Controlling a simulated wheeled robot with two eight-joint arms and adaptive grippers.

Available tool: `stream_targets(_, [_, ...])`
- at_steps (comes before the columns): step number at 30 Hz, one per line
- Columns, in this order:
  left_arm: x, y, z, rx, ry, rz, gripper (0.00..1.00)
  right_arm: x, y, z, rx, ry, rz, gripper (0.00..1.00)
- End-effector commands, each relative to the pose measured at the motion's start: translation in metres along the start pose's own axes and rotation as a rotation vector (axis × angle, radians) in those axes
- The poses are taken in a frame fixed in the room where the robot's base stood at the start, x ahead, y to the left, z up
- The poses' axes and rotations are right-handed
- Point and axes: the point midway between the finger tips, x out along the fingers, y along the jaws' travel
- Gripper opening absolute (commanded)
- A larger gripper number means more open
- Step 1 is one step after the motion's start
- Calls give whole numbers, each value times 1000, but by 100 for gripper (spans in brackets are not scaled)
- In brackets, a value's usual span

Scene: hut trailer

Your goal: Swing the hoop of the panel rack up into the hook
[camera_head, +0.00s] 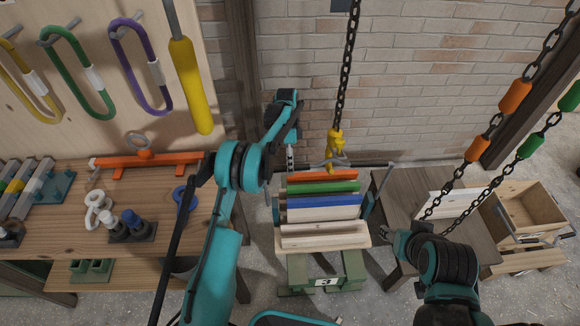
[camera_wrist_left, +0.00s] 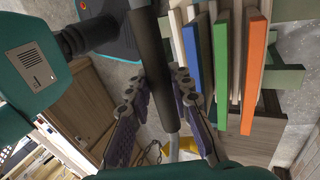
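The panel rack (camera_head: 369,234) stands on a green stand marked 3, holding orange, green, blue and pale wooden panels upright. Its hoop (camera_head: 372,166) is raised over the panels, with a dark bar that shows in the left wrist view (camera_wrist_left: 158,60). The yellow hook (camera_head: 334,144) hangs from a chain right at the bar; whether the bar lies inside it I cannot tell. My left gripper (camera_head: 291,152) is at the hoop's left end, its fingers close on both sides of the bar (camera_wrist_left: 160,85). My right gripper (camera_head: 397,243) is right of the rack, its fingers unclear.
A wooden workbench (camera_head: 60,225) with tools fills the left. A wooden table (camera_head: 405,200) and an open crate (camera_head: 535,215) stand to the right. Chains with orange and green links (camera_head: 481,148) hang at the right. A brick wall (camera_head: 420,80) is behind.

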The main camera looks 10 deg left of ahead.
Motion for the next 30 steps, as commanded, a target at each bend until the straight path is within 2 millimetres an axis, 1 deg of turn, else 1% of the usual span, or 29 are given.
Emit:
stream_targets(1, [2,-2,1,0,-1,-4,31,0,0,0,0,0,0,48])
stream_targets(2, [2,-2,1,0,-1,-3,39,0,0,0,0,0,0,48])
stream_targets(3, [2,-2,1,0,-1,-3,41,0,0,0,0,0,0,48])
stream_targets(11, [0,0,0,0,0,-1,41,0,0,0,0,0,0,48])
stream_targets(13, [-3,0,0,0,0,-1,41,0,0,0,0,0,0,48])
stream_targets(17, [-20,-1,1,-1,0,-1,41,0,0,0,0,0,0,48])
stream_targets(21, [-46,-1,1,-2,0,-2,41,0,0,0,0,0,0,48])
stream_targets(24, [-59,-2,1,-1,0,-2,41,0,0,0,0,0,0,48])
stream_targets(27, [-68,-1,1,-1,0,-2,41,0,0,0,0,0,0,48])
stream_targets(30, [-73,-1,1,-1,0,-2,41,0,0,0,0,0,0,48])
